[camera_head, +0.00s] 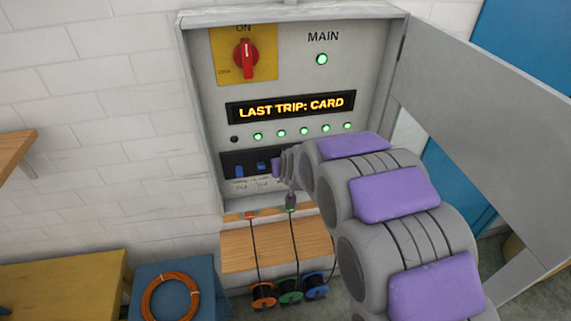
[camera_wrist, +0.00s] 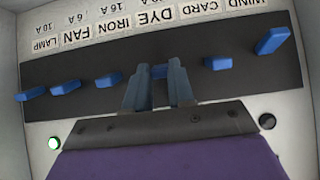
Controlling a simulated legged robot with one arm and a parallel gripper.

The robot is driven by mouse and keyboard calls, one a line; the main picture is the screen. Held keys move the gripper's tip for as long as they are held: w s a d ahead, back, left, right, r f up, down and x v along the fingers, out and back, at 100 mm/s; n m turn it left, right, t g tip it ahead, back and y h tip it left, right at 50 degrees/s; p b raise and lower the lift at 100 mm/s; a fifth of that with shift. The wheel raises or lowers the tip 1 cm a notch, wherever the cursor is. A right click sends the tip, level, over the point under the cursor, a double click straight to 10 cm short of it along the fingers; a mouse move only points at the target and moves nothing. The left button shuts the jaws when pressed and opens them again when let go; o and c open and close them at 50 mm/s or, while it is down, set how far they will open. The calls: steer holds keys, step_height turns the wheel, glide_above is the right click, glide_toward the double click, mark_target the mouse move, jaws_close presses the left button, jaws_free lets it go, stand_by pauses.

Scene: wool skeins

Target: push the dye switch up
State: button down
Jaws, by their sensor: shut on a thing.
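The blue dye switch (camera_wrist: 160,88) is in the switch row, below the upside-down DYE label (camera_wrist: 152,18) in the wrist view. My gripper (camera_wrist: 157,74) is at this switch, one finger on each side, shut on it. The fingers hide most of the switch, so its exact position is unclear. In the head view my gripper (camera_head: 279,168) reaches the dark switch strip (camera_head: 229,160), and my arm hides the strip's right part.
The card switch (camera_wrist: 217,63) is close beside my gripper. The wind switch (camera_wrist: 270,41) sits nearer the labels, and the leftmost indicator (camera_head: 234,139) is dark; several others are green. The cabinet door (camera_head: 480,110) stands open at right. Cables hang below to spools (camera_head: 290,290).

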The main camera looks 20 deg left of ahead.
steer(key=shift+w+r, duration=0.1)
steer(key=shift+r, duration=0.05)
steer(key=c, duration=1)
jaws_free()
steer(key=shift+a, duration=0.15)
steer(key=shift+o, duration=0.2)
steer(key=v, duration=1.7)
